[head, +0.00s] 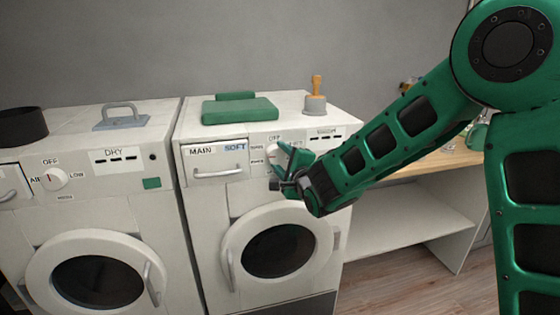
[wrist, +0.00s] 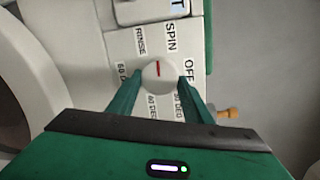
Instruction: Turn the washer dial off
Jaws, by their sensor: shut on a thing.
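The washer dial (wrist: 159,76) is a round white knob with a red mark, on the panel of the right-hand machine, the washer (head: 208,215). In the wrist view its red mark points up, towards the SPIN label (wrist: 171,38) and not at the OFF label (wrist: 189,71), which is to the right. My gripper (wrist: 160,84) is shut on the dial, one green finger on each side. In the head view my gripper (head: 282,160) reaches the panel from the right and hides most of the dial.
The dryer (head: 110,195) stands left of the washer with its own dial (head: 54,179). A drawer (head: 215,163) marked MAIN and SOFT is left of the washer dial.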

